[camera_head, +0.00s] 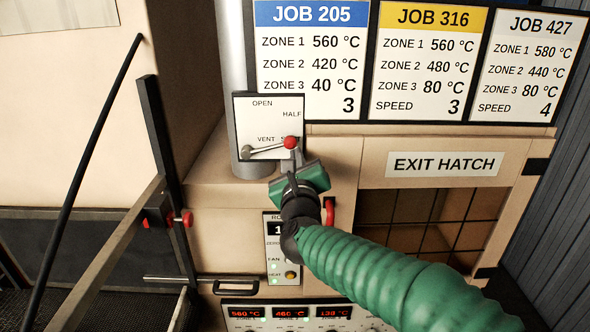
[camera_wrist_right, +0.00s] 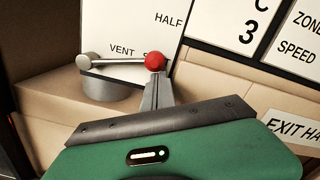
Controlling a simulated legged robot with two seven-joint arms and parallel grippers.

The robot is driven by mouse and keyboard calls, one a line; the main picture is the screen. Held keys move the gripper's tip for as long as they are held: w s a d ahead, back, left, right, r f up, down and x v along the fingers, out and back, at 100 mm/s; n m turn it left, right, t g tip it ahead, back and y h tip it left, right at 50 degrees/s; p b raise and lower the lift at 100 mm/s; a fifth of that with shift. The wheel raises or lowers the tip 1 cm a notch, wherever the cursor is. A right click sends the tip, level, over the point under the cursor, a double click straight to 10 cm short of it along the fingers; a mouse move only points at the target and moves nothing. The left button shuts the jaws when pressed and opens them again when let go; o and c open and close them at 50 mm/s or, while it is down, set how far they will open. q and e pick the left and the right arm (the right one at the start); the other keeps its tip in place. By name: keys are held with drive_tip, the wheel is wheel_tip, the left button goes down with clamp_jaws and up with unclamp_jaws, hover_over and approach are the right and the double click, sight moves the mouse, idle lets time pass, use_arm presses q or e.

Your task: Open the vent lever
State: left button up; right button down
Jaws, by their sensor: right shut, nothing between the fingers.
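The vent lever (camera_head: 268,148) is a metal rod with a red ball knob (camera_head: 290,142) at its right end and a grey pivot (camera_head: 246,152) at its left. It points right and slightly up, toward the partly hidden label by the knob. Its white plate (camera_head: 258,118) reads OPEN, HALF and VENT. My right gripper (camera_head: 293,158) is shut and empty, its fingertips just below the knob. In the wrist view the fingers (camera_wrist_right: 157,92) reach up to the underside of the red knob (camera_wrist_right: 155,61); whether they touch it I cannot tell. My left gripper is not in view.
A vertical grey pipe (camera_head: 232,60) stands behind the plate. Job boards (camera_head: 310,60) hang above right. The exit hatch (camera_head: 445,164) is at the right. A panel with switches (camera_head: 279,250) and a red handle (camera_head: 329,211) sit below. Dark bars stand at the left.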

drive_tip(key=r+n+p, duration=0.1)
drive_tip(key=r+n, duration=0.1)
drive_tip(key=a+r+n+p, duration=0.1)
drive_tip(key=r+n+p, duration=0.2)
drive_tip(key=r+p, duration=0.1)
drive_tip(key=shift+a+r+n+y, duration=0.1)
drive_tip(key=shift+a+n+y, duration=0.2)
drive_tip(key=shift+a+n, duration=0.1)
drive_tip(key=a+r+n+p, duration=0.2)
drive_tip(key=p, duration=0.1)
drive_tip(key=a+r+n+p, duration=0.1)
drive_tip(key=n+p, duration=0.2)
drive_tip(key=shift+a+r+g, duration=0.3)
drive_tip(key=shift+a+r, duration=0.05)
drive_tip(key=shift+r, duration=0.05)
drive_tip(key=a+n+p, duration=0.2)
drive_tip(key=n, duration=0.1)
drive_tip(key=shift+a+r+p, duration=0.3)
drive_tip(key=shift+r+p, duration=0.05)
drive_tip(key=shift+s+a+r+p, duration=0.1)
drive_tip(key=shift+a+p, duration=0.2)
drive_tip(key=shift+a, duration=0.25)
drive_tip(key=shift+d, duration=0.1)
